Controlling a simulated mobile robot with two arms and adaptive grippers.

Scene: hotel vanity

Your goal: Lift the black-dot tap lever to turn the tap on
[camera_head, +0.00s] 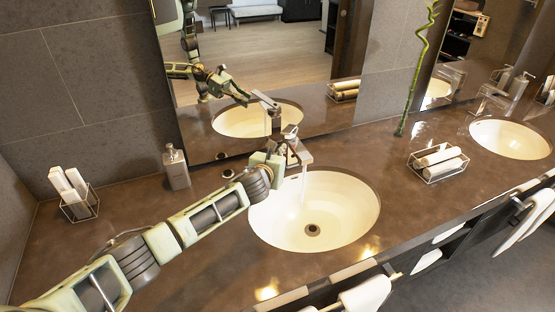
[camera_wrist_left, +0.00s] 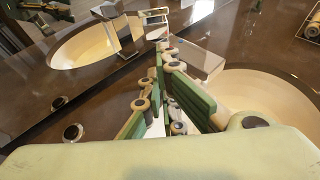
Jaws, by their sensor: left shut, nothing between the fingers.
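The near tap (camera_head: 300,150) stands behind the middle basin (camera_head: 315,212), with its spout over the bowl. A thin pale stream of water (camera_head: 303,188) appears to fall from the spout into the basin. The tap's lever (camera_head: 290,131) is at its top; a black dot cannot be made out. My left gripper (camera_head: 280,152) is shut and empty, close against the tap's left side and lever. In the left wrist view, its fingers (camera_wrist_left: 164,58) reach toward the tap top beside the spout (camera_wrist_left: 200,58). Contact cannot be told. My right gripper is not in view.
A soap dispenser (camera_head: 176,167) and a wire holder with rolled towels (camera_head: 78,197) stand on the left counter. Another towel holder (camera_head: 438,163) and a second basin (camera_head: 510,138) are at right. A mirror (camera_head: 260,60) rises behind the tap.

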